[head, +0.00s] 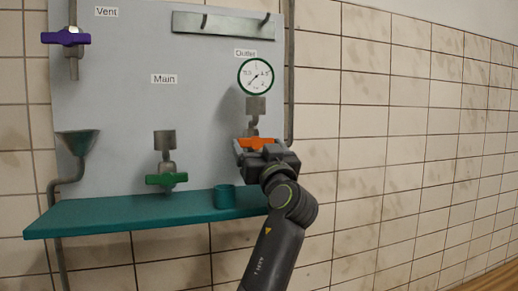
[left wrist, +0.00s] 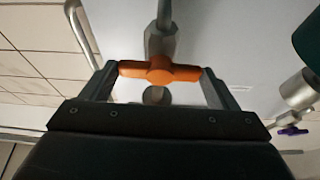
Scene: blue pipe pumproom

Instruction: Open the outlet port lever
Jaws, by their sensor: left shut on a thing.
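The outlet port lever is an orange handle (head: 257,142) on the valve under the Outlet label and the gauge. In the left wrist view the orange lever (left wrist: 160,71) lies crosswise between my fingers, on a grey valve body. My left gripper (head: 255,148) is at the lever, with its two fingers at the lever's two ends. It also shows in the left wrist view (left wrist: 160,78), shut on the lever. In the head view my gripper hides part of the valve below the lever. My right gripper is not in view.
A green lever (head: 166,180) sits under the Main label, and a purple lever (head: 66,37) under Vent. A round gauge (head: 255,76) is above the outlet valve. A teal shelf (head: 110,215) carries a teal cup (head: 225,196). A funnel (head: 77,142) is at the left.

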